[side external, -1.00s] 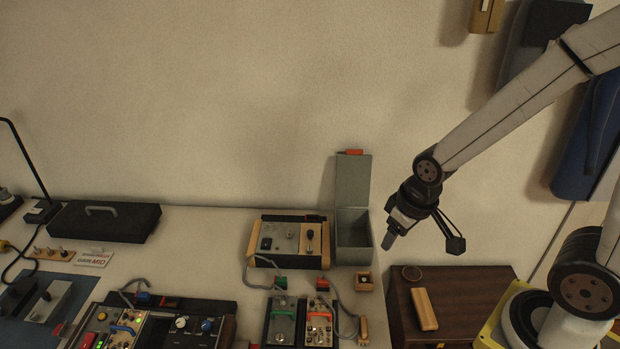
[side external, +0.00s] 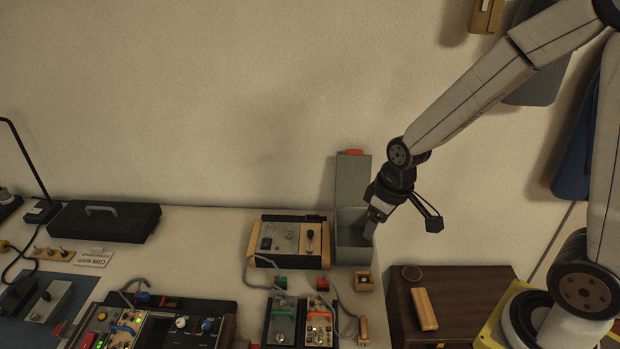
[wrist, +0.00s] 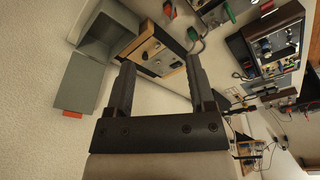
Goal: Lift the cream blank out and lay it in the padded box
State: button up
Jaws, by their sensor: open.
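A grey open box (side external: 354,257) with its lid raised stands at the right end of the bench. It also shows in the wrist view (wrist: 93,47), and I take it as the padded box. Left of it is a wood-trimmed case (side external: 253,248) with a grey control panel. A pale tan strip (side external: 313,231) with a black knob is at its right; I cannot tell whether this is the cream blank. My gripper (side external: 373,229) is open and overlaps the grey box in the side view. In the wrist view its fingers (wrist: 160,61) are apart and empty.
The raised lid (side external: 353,180) with a red tab stands behind my gripper. Small modules with grey cables (side external: 283,318) sit in front of the case. A black closed case (side external: 103,222) is at the left. A brown side table (side external: 462,300) is at the right.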

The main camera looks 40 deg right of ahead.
jog(key=w+d+f+n+y, duration=0.15)
jog(key=w+f+n, duration=0.35)
jog(key=w, duration=0.7)
jog(key=n+y, duration=0.2)
jog(key=n, duration=0.3)
send_near(311, 231)
jog(key=a+f, duration=0.1)
jog(key=f, duration=0.1)
jog(key=shift+w+r, duration=0.2)
jog(key=shift+f, duration=0.1)
jog(key=shift+x, duration=1.25)
jog(key=shift+x, duration=2.55)
jog(key=shift+d, duration=0.1)
